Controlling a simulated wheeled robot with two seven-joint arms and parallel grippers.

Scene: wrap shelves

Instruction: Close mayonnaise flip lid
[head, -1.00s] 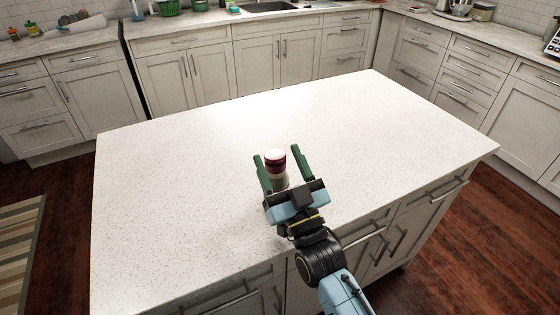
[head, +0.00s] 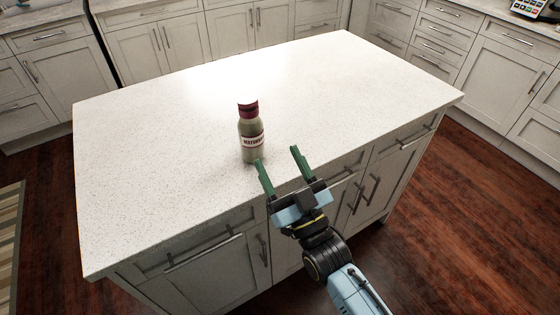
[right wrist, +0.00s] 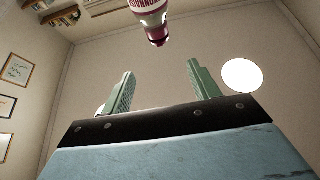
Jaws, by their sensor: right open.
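The mayonnaise bottle (head: 251,145) stands upright on the island countertop, with a pale greenish body, a white label and a dark red cap (head: 248,109). My left gripper is not in view.
The white speckled island countertop (head: 180,130) is otherwise clear around the bottle. Its front edge lies beneath my right gripper, above drawers with metal handles. Cabinets (head: 500,80) line the back and right, across a wooden floor.

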